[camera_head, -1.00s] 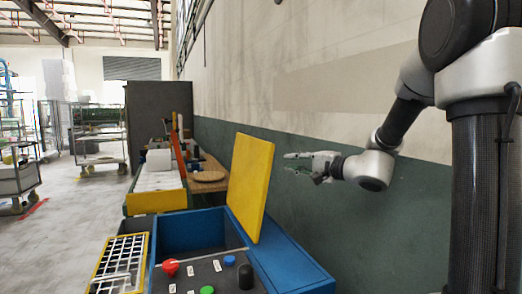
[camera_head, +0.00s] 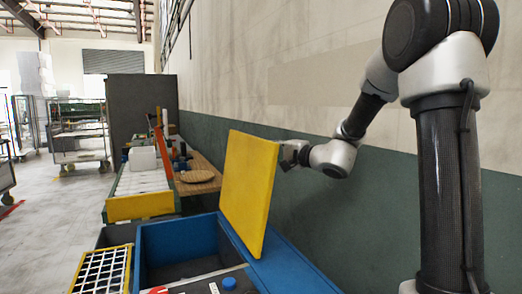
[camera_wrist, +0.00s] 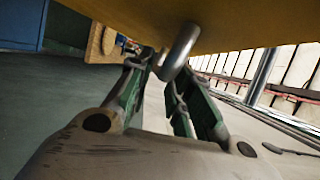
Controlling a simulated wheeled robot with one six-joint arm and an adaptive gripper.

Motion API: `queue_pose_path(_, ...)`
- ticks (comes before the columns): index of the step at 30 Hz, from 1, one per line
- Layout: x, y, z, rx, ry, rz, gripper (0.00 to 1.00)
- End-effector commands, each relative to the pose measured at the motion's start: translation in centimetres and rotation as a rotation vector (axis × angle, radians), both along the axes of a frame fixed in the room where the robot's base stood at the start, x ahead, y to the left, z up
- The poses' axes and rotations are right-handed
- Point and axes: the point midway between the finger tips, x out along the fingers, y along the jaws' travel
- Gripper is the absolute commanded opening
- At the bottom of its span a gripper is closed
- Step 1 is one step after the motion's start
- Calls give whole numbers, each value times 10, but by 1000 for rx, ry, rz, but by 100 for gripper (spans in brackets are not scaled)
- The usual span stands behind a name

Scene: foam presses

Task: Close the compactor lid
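The yellow compactor lid (camera_head: 249,190) stands raised, nearly upright, on the blue compactor (camera_head: 180,240), whose blue-walled opening shows in front of it. My gripper (camera_head: 288,153) is behind the lid's right edge, its tips partly hidden by it. In the wrist view the lid's yellow face (camera_wrist: 225,18) fills the top, with a curved metal handle (camera_wrist: 180,50) on it. My gripper's two green fingers (camera_wrist: 164,75) are apart, with a gap between them, their tips close to the handle. I cannot tell whether they touch it.
A yellow grid panel (camera_head: 103,271) lies at the compactor's left. Behind it is a yellow-fronted bench (camera_head: 142,206) and a wooden table with a round board (camera_head: 196,176). The wall (camera_head: 380,215) runs close along the right. Open floor (camera_head: 55,205) lies to the left.

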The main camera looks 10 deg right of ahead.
Motion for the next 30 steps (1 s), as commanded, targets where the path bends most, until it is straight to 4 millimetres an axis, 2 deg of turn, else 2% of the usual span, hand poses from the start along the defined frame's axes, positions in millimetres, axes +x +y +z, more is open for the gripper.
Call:
queue_pose_path(6,22,15,-1,-1,1,1,21)
queue_pose_path(15,25,17,0,0,0,0,21)
queue_pose_path(16,25,17,0,0,0,0,19)
queue_pose_path(19,25,17,0,0,0,0,1)
queue_pose_path(30,29,17,0,-11,-1,2,0)
